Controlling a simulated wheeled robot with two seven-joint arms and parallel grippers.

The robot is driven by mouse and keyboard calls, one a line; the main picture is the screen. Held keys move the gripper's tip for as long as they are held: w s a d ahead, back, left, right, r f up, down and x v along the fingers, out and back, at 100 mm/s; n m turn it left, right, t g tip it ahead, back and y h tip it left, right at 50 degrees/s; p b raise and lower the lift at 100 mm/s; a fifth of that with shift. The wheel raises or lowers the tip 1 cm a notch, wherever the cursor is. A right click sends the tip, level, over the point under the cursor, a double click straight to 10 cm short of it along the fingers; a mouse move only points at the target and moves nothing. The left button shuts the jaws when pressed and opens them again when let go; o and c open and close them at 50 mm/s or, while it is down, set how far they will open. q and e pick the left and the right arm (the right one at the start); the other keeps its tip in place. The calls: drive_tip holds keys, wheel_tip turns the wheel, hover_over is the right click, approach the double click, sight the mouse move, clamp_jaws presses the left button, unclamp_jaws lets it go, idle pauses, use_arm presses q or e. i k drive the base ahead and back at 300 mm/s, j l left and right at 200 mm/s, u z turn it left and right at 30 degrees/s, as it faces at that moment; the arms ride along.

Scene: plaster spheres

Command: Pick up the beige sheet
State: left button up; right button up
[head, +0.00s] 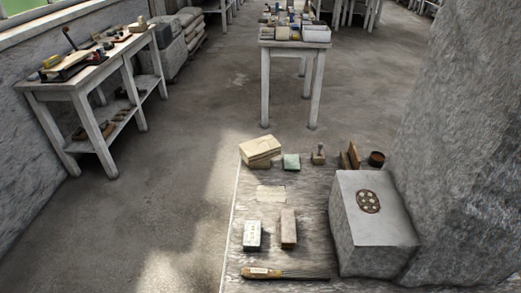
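A beige sheet (271,193) lies flat on the worn grey worktop (305,210), near its left side. Behind it are a pale stack or block (260,150) and a small green block (291,162). In front of it are a whitish block (252,235) and a brownish block (288,228), both apart from the sheet. Nothing covers the sheet. Neither of my grippers shows in the head view.
A wooden-handled tool (285,273) lies at the front. Brown pieces and a dark round pot (377,159) stand at the back right. A workbench (95,75) stands far left.

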sight(254, 151)
drive_tip(key=u, duration=1.8)
drive_tip(key=i+j, duration=0.15)
drive_tip(key=j, duration=0.15)
drive_tip(key=i+j+z, duration=0.1)
drive_tip(key=j, duration=0.25)
drive_tip(key=i+j+z, duration=0.25)
drive_tip(key=i, duration=0.2)
drive_tip(key=i+j+z, duration=0.25)
drive_tip(key=i, duration=0.15)
drive_tip(key=i+z, duration=0.3)
drive_tip(key=z, duration=0.2)
drive_tip(key=i+j+z, duration=0.15)
drive_tip(key=z, duration=0.35)
drive_tip(key=i+j+z, duration=0.1)
drive_tip(key=z, duration=0.3)
drive_tip(key=i+j+z, duration=0.1)
drive_tip(key=z, duration=0.3)
drive_tip(key=i+j+z, duration=0.15)
drive_tip(key=z, duration=0.25)
drive_tip(key=j+z, duration=0.2)
drive_tip(key=z, duration=0.2)
drive_tip(key=i+j+z, duration=0.15)
drive_tip(key=z, duration=0.3)
drive_tip(key=j+z, duration=0.35)
drive_tip(key=z, duration=0.15)
